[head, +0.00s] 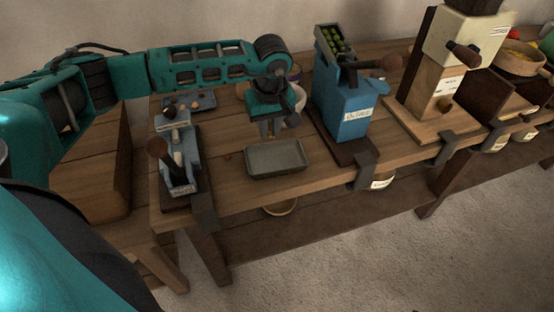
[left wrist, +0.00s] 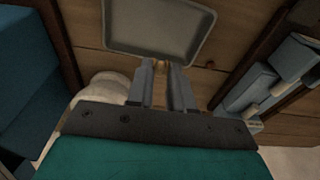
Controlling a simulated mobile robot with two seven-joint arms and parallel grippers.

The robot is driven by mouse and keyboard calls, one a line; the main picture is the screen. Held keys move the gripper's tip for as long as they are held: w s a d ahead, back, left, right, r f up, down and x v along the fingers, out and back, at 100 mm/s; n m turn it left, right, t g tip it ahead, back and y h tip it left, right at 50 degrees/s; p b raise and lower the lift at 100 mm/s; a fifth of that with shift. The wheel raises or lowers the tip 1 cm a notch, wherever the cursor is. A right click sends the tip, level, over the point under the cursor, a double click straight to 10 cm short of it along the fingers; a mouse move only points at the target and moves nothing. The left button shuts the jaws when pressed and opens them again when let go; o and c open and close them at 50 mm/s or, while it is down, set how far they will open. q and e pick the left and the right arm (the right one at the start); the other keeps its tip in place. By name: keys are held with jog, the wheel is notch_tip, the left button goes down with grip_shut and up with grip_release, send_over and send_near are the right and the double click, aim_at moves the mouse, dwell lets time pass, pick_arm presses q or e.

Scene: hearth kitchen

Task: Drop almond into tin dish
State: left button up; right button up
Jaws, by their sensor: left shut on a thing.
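The tin dish (head: 276,161) is a shallow grey rectangular tray on the wooden table in the head view. It also shows at the top of the left wrist view (left wrist: 158,50). My left gripper (head: 267,135) points down just behind the dish, at its back edge. In the left wrist view my left gripper (left wrist: 168,66) is shut on a small tan almond (left wrist: 160,63), mostly hidden between the fingertips, close to the dish's near rim. My right gripper is in neither view.
A blue-grey lever press (head: 180,165) stands left of the dish and a blue machine with olives (head: 345,105) stands to its right. A tray with small nuts (head: 190,103) lies behind the press. A white bowl (head: 298,97) is behind my gripper. A small brown nut (head: 227,156) lies left of the dish.

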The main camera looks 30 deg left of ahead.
aim_at(270, 139)
pick_arm(q)
notch_tip(270, 139, down, 4)
jog(key=shift+s+f+b, duration=0.1)
jog(key=shift+f+b, duration=0.05)
jog(key=shift+b, duration=0.2)
jog(key=shift+f+b, duration=0.3)
jog(key=shift+f, duration=0.2)
jog(key=o, duration=0.8)
jog(key=shift+r, duration=0.1)
jog(key=r, duration=0.4)
jog(key=d+r, duration=0.1)
jog(key=r, duration=0.3)
jog(key=s+r, duration=0.1)
jog(key=r, duration=0.3)
jog(key=shift+s+d+r, duration=0.1)
jog(key=shift+d+r, duration=0.15)
jog(key=shift+r, duration=0.1)
